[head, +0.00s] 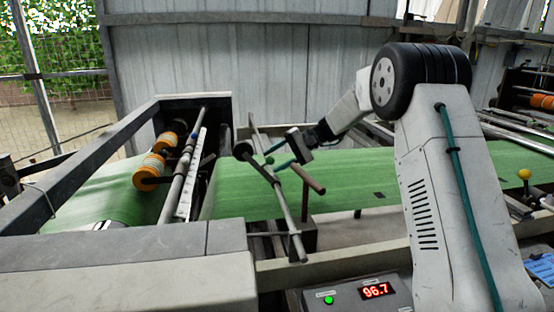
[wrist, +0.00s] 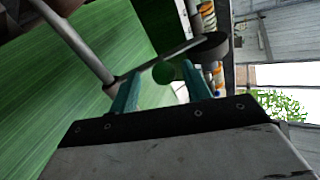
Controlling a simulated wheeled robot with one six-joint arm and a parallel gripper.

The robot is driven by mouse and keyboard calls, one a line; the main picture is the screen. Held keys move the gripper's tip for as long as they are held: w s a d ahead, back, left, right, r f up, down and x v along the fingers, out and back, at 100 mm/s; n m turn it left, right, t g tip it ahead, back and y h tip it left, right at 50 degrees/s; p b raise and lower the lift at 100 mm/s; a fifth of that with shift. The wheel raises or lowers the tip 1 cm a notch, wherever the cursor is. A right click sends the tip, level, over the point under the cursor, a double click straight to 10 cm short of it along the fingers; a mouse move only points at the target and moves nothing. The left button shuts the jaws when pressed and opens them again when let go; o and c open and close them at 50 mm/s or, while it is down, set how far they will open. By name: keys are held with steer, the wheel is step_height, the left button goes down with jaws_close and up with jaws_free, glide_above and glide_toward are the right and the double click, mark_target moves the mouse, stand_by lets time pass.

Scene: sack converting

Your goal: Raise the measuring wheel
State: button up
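The measuring wheel (head: 243,149) is a small dark wheel on a thin arm, over the green sheet; I cannot tell whether it touches the sheet. In the wrist view the wheel (wrist: 212,47) is at the upper right, and its arm runs to a grey rod (wrist: 75,40). A green ball knob (head: 269,160) sits on this arm. My gripper (head: 275,159) is beside the knob, with its teal fingers pointing at it. In the wrist view the knob (wrist: 164,72) lies between the tips of my open gripper (wrist: 158,70), with gaps showing; contact is not visible.
The green sheet (head: 400,170) runs across the machine. Orange-banded rollers (head: 150,168) stand at the left. A brown-tipped bar (head: 308,179) is close below my gripper. A control box (head: 345,296) reads 96.7 beside a lit green button. A yellow knob (head: 524,174) is at the right.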

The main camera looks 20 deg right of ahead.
steer(key=v, duration=0.7)
steer(key=shift+d+r, duration=0.2)
steer(key=shift+d, duration=0.15)
